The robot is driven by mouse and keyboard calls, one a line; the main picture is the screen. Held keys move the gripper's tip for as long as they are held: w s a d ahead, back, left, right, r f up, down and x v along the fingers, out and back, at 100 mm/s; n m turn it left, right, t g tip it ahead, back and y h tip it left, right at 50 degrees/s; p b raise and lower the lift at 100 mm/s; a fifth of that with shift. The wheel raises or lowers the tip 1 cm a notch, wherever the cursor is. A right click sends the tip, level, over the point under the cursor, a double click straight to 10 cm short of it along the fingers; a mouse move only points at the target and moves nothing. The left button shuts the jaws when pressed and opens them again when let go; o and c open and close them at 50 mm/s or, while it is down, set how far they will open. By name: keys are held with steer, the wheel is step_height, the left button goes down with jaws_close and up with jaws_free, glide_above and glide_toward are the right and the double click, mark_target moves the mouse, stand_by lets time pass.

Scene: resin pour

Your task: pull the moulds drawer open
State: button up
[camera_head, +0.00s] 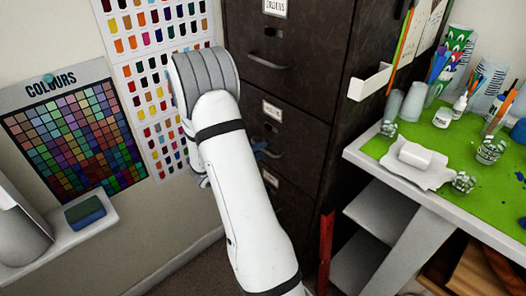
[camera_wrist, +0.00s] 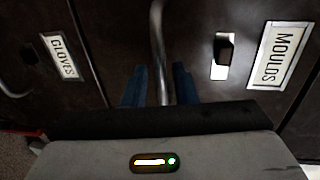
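The moulds drawer (camera_wrist: 200,95) is a dark brown front with a white MOULDS label (camera_wrist: 280,55) on the right in the wrist view. Its grey metal handle (camera_wrist: 157,35) runs down between my two blue fingers. My gripper (camera_wrist: 159,85) is open around the handle, with one finger on each side and narrow gaps showing; firm contact cannot be seen. In the head view the dark cabinet (camera_head: 310,85) stands upright and its fronts look flush. My white arm hides much of the lower drawers, and only a bit of blue finger (camera_head: 261,149) shows beside it.
A GLOVES drawer label (camera_wrist: 62,56) is at the left in the wrist view. A small black catch (camera_wrist: 224,52) sits near the MOULDS label. A cluttered workbench (camera_head: 460,225) stands right of the cabinet. A wall shelf (camera_head: 75,235) is at left. Little floor shows.

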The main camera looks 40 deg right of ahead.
steer(key=shift+x, duration=0.85)
steer(key=shift+c, duration=0.6)
jaws_close()
